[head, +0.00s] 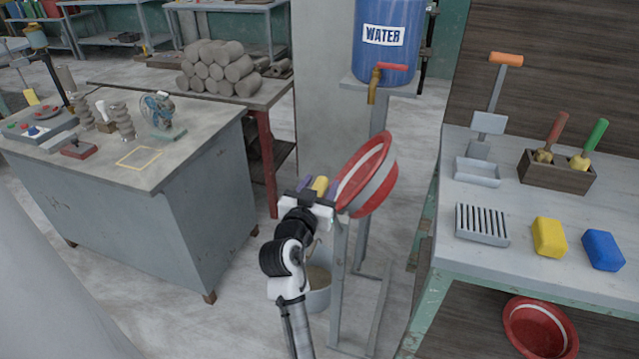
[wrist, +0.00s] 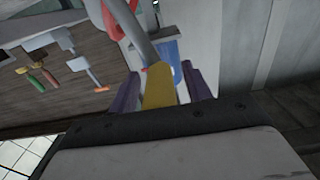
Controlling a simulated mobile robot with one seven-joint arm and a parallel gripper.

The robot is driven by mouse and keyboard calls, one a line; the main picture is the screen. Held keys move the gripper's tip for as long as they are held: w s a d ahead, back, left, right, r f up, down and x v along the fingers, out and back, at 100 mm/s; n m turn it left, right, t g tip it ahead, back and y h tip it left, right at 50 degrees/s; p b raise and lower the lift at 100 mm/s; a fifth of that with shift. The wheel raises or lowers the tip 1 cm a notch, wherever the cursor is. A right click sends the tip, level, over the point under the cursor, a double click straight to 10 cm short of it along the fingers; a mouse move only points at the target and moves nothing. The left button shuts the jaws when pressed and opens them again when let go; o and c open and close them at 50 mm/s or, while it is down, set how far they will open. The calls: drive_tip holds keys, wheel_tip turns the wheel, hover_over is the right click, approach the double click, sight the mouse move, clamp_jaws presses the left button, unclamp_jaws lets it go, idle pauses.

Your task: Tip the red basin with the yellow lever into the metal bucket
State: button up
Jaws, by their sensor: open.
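The red basin (head: 368,172), with a pale band, is steeply tilted on a grey metal stand below the water tap. The yellow lever (head: 320,185) is at the basin's left side. In the wrist view the lever (wrist: 158,90) lies between my gripper's two purple fingers, at the end of a grey bar. My gripper (head: 318,188) is open around the lever, with gaps seen beside it in the wrist view. Part of the red basin (wrist: 110,22) shows at the top there. The metal bucket (head: 318,288) stands on the floor below, partly hidden by my arm.
A blue water barrel (head: 388,38) with a red-handled tap (head: 376,80) is above the basin. A workbench (head: 470,265) with tools and sponges is at right, with another red basin (head: 540,328) under it. A grey cabinet table (head: 195,165) is at left.

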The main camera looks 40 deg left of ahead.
clamp_jaws()
drive_tip(key=s+a+f+n+b, duration=0.1)
drive_tip(key=a+f+n+b, duration=0.2)
drive_tip(key=a+n, duration=0.2)
drive_tip(key=shift+s+a+f, duration=0.2)
drive_tip(key=shift+s+a, duration=0.15)
drive_tip(key=shift+a, duration=0.3)
unclamp_jaws()
